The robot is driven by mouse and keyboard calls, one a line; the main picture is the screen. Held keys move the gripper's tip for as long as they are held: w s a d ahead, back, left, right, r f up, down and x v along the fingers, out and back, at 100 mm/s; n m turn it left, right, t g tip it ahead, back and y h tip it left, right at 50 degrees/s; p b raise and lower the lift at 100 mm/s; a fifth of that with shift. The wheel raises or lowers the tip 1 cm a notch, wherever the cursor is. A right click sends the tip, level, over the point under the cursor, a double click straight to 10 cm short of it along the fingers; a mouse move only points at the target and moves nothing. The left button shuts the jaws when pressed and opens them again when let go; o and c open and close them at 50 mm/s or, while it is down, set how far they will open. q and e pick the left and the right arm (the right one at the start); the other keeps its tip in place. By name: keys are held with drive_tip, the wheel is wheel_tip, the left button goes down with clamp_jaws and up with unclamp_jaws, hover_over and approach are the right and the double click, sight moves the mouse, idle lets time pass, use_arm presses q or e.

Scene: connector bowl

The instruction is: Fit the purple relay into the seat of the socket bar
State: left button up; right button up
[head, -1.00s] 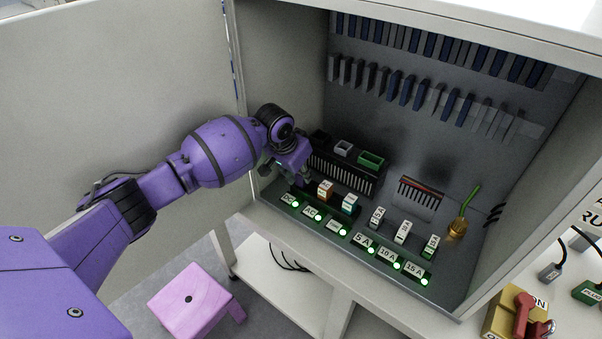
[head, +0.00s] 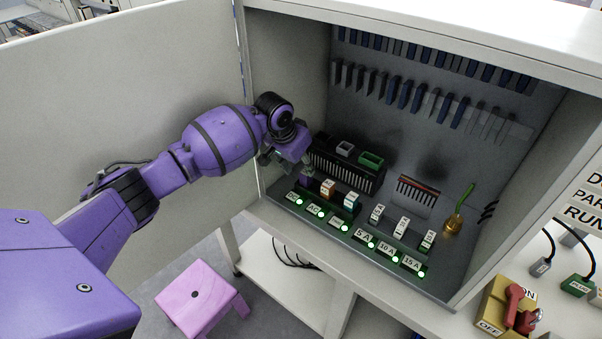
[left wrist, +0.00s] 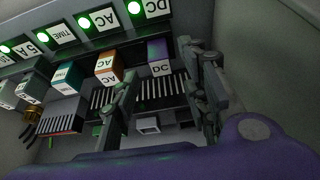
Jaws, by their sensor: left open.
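The purple relay (left wrist: 158,52), marked DC, stands at the end of the relay row on the socket bar (left wrist: 85,50), beside the orange AC relay (left wrist: 109,68). In the head view the purple relay (head: 306,179) is partly hidden under my left gripper (head: 288,168). It lines up with its neighbours behind the green-lit DC label; its base is hidden, so I cannot tell its full depth. My left gripper (left wrist: 158,72) is open, its fingers apart on either side of the relay with gaps visible. My right gripper is not in view.
A teal TIME relay (head: 352,201) and several white fuse-like blocks (head: 401,227) continue the row. A black slotted block (head: 340,172) lies behind it. The cabinet side wall (head: 285,80) is close to my left wrist. A red-handled switch (head: 515,303) stands outside at right.

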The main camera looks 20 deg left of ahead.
use_arm(q)
drive_tip(key=v, duration=0.7)
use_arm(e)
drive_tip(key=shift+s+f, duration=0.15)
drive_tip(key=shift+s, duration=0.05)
use_arm(q)
drive_tip(key=shift+f, duration=0.1)
drive_tip(key=s+d+f+g, duration=0.1)
drive_tip(key=s+d+f, duration=0.2)
drive_tip(key=s+f, duration=0.7)
drive_tip(key=s+d+f, duration=0.4)
drive_tip(key=s+f, duration=0.2)
drive_tip(key=s, duration=0.7)
drive_tip(key=s+a+n+y, duration=0.15)
drive_tip(key=s+a, duration=0.25)
drive_tip(key=s, duration=0.7)
drive_tip(key=s+a+n+y, duration=0.15)
drive_tip(key=s+a, duration=0.25)
drive_tip(key=s, duration=0.8)
drive_tip(key=w+d+f+t+h, duration=0.1)
drive_tip(key=w+d+f+t, duration=0.1)
drive_tip(key=f, duration=0.3)
drive_tip(key=w+d+f+t, duration=0.2)
drive_tip(key=w+f+t, duration=0.1)
drive_tip(key=f, duration=0.3)
drive_tip(key=shift+w+f+n+t+h, duration=0.3)
drive_tip(key=shift+w+n+t+h, duration=0.1)
drive_tip(key=shift+w, duration=0.4)
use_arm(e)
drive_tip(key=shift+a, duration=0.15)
